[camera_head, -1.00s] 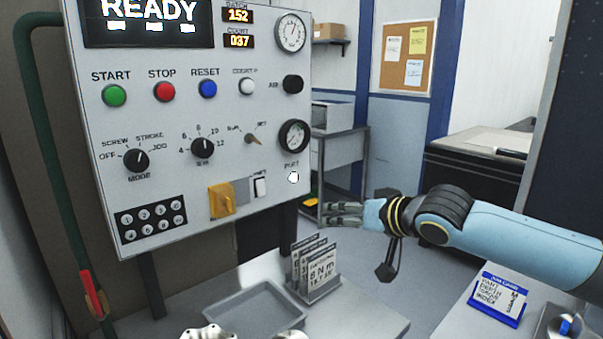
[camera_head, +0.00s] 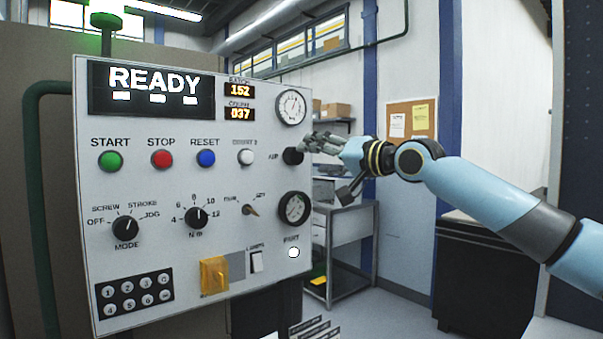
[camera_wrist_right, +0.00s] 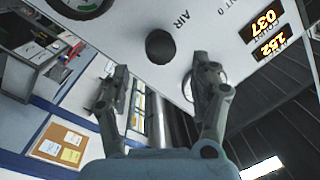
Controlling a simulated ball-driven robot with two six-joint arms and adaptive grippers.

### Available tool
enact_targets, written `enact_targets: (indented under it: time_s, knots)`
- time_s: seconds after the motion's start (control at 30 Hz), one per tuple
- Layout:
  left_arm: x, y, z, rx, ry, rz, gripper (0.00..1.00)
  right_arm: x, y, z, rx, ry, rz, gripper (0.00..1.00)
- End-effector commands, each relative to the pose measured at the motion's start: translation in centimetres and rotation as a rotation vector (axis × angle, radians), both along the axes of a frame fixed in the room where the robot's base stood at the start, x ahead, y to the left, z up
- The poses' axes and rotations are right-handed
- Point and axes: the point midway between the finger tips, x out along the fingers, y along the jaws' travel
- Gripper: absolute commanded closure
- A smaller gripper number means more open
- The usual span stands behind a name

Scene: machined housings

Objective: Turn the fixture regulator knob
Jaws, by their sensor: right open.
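The black round regulator knob marked AIR (camera_head: 292,156) is on the right side of the light grey control panel (camera_head: 200,130). In the right wrist view the knob (camera_wrist_right: 160,45) lies ahead of the fingers, roughly midway between them sideways. My right gripper (camera_head: 310,142) is open and empty, close beside the knob at the panel's right edge. In the right wrist view its two fingers (camera_wrist_right: 162,68) are spread and look apart from the knob. My left gripper is not in view.
Two dials (camera_head: 291,107) sit near the knob, one above and one below (camera_head: 294,208). A white button (camera_head: 246,157) is left of it. A grey shelf cart (camera_head: 345,240) stands behind the panel's right side.

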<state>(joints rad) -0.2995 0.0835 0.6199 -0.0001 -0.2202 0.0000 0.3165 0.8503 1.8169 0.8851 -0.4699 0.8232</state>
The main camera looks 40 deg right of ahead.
Motion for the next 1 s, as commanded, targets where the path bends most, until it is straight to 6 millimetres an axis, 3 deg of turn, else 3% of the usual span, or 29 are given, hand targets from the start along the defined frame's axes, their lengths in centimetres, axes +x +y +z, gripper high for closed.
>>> enact_targets:
  time_s: [0.3,0.7,1.0]
  knots:
    - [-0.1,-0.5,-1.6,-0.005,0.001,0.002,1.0,4.5,0.8,0.0,0.003,-0.002,-0.002,0.37]
    - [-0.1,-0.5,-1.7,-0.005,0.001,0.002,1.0,5.3,1.0,0.0,-0.001,0.002,-0.001,0.37]
    - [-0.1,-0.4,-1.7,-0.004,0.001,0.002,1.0,5.3,1.0,0.0,-0.001,0.001,-0.001,0.75]
